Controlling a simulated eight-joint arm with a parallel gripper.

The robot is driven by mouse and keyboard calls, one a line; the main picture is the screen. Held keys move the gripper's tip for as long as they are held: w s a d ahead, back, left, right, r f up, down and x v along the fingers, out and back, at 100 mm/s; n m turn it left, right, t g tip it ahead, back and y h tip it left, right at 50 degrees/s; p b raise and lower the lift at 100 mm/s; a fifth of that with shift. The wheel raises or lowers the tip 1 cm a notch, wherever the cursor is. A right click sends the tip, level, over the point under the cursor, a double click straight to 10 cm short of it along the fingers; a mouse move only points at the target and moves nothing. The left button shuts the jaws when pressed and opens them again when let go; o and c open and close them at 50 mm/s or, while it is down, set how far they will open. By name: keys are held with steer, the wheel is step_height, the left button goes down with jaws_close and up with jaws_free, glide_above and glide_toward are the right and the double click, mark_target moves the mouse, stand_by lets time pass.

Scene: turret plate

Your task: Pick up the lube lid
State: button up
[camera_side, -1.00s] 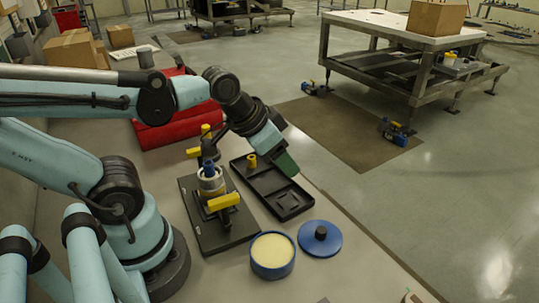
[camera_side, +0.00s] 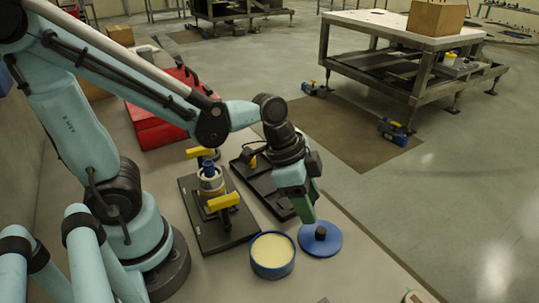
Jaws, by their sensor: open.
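The lube lid (camera_side: 327,244) is a flat blue disc with a black knob (camera_side: 320,233) on top. It lies on the table near its right edge. The open blue lube tub (camera_side: 272,262), filled with pale yellow grease, stands just to its left. My gripper (camera_side: 308,217) is open and points down, its green fingertips just above and left of the knob. I cannot tell whether a fingertip touches the lid. Nothing shows between the fingers.
A black turret plate (camera_side: 227,234) with a metal part and yellow handles stands left of the tub. A black tray (camera_side: 276,193) lies behind it, partly hidden by my gripper. A red case (camera_side: 155,128) is farther back. The table edge is close on the right.

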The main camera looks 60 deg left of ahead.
mark_target(322, 230)
steer(key=shift+d+x, duration=0.2)
steer(key=shift+x, duration=3.25)
steer(key=shift+r, duration=0.15)
steer(key=shift+c, duration=0.2)
jaws_close()
steer(key=shift+r, duration=0.1)
